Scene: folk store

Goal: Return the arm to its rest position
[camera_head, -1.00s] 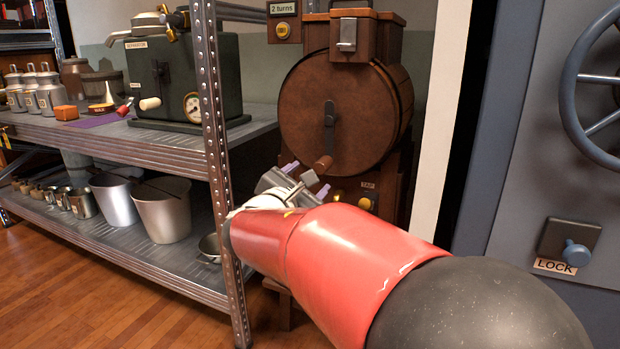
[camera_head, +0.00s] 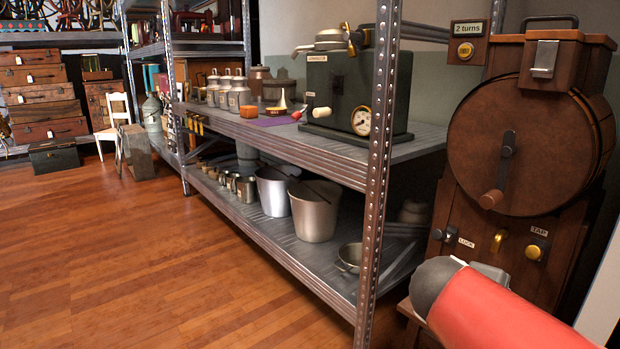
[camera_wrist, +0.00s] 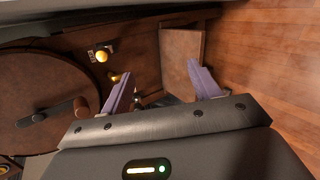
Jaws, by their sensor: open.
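My gripper (camera_wrist: 166,95) shows in the wrist view with its two purple fingers spread apart and nothing between them. It is in front of the wooden drum machine (camera_wrist: 45,100), whose round drum and crank lie to the left in that view. The machine also stands at the right of the head view (camera_head: 530,145), with its crank on the drum face and a tap knob (camera_head: 536,250) below. My red arm shows at the lower right of the head view; the gripper itself is out of sight there.
A metal shelf rack (camera_head: 372,180) stands left of the machine, its upright close to my arm. It bears a green separator box (camera_head: 345,95), metal cans and pails (camera_head: 315,215). Open wooden floor (camera_head: 150,255) spreads at left. Stacked suitcases (camera_head: 48,105) stand far back left.

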